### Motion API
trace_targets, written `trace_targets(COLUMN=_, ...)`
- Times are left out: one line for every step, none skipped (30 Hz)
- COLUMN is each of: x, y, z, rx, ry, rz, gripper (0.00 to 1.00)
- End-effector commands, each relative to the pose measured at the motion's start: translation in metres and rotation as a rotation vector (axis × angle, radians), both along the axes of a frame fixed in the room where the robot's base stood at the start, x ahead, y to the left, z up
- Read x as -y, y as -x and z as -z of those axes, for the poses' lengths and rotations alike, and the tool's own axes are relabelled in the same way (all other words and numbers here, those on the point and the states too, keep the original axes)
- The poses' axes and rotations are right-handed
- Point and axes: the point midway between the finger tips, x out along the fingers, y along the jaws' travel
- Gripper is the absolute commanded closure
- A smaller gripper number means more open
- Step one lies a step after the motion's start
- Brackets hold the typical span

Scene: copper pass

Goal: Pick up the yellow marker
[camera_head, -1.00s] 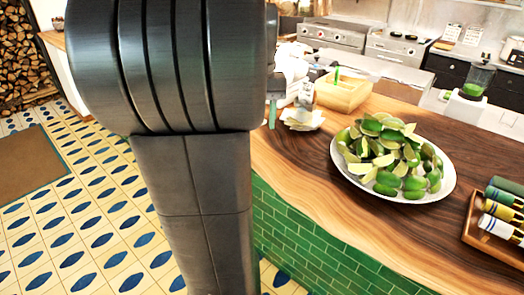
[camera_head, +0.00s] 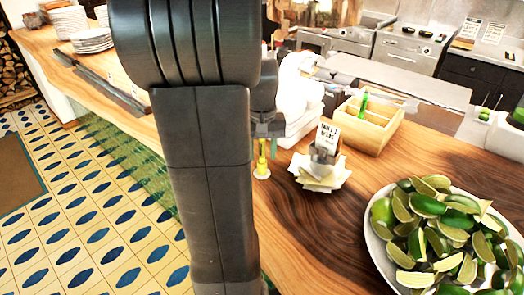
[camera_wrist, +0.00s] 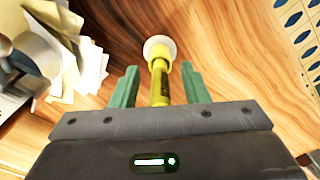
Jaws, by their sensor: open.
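The yellow marker (camera_head: 262,165) stands on the wooden counter with a small white round piece at its foot, just right of my arm. In the wrist view the yellow marker (camera_wrist: 160,88) runs between the two green fingers, with its white foot toward the top. My gripper (camera_wrist: 160,84) is open, with a finger on each side of the marker and a gap on both sides. In the head view my gripper (camera_head: 266,146) is partly hidden behind my arm, at the marker's upper part.
A holder with a small sign (camera_head: 326,142) on spread paper napkins (camera_head: 318,178) stands close right of the marker. A wooden box (camera_head: 385,133) is behind it. A white plate (camera_head: 378,252) of limes is at right front. The counter's edge is near, with tiled floor beyond.

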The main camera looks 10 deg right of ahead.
Motion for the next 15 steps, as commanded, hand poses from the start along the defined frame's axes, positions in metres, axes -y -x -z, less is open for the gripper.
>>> trace_targets(x=-0.0001, y=0.0, z=0.0008, rx=0.0, ry=0.0, rz=0.0, gripper=0.59)
trace_targets(x=-0.0001, y=-0.0001, z=0.0008, rx=0.0, ry=0.0, rz=0.0, gripper=0.59)
trace_targets(x=-0.0001, y=-0.0001, z=0.0007, rx=0.0, ry=0.0, rz=0.0, gripper=0.59)
trace_targets(x=-0.0001, y=-0.0001, z=0.0006, rx=0.0, ry=0.0, rz=0.0, gripper=0.59)
trace_targets(x=-0.0001, y=-0.0001, z=0.0006, rx=0.0, ry=0.0, rz=0.0, gripper=0.59)
trace_targets(x=-0.0001, y=-0.0001, z=0.0005, rx=0.0, ry=0.0, rz=0.0, gripper=0.63)
trace_targets(x=-0.0001, y=-0.0001, z=0.0005, rx=0.0, ry=0.0, rz=0.0, gripper=0.69)
trace_targets(x=-0.0001, y=-0.0001, z=0.0004, rx=0.0, ry=0.0, rz=0.0, gripper=0.74)
trace_targets(x=-0.0001, y=-0.0001, z=0.0004, rx=0.0, ry=0.0, rz=0.0, gripper=0.82)
trace_targets(x=-0.0001, y=-0.0001, z=0.0003, rx=0.0, ry=0.0, rz=0.0, gripper=0.88)
trace_targets(x=-0.0002, y=-0.0001, z=0.0003, rx=0.0, ry=0.0, rz=0.0, gripper=0.94)
trace_targets(x=-0.0002, y=-0.0001, z=0.0003, rx=0.0, ry=0.0, rz=0.0, gripper=1.0)
trace_targets(x=-0.0002, y=-0.0001, z=0.0003, rx=0.0, ry=0.0, rz=0.0, gripper=1.0)
trace_targets(x=-0.0002, y=-0.0001, z=0.0002, rx=0.0, ry=0.0, rz=0.0, gripper=1.0)
trace_targets(x=-0.0002, y=-0.0001, z=0.0002, rx=0.0, ry=0.0, rz=0.0, gripper=1.0)
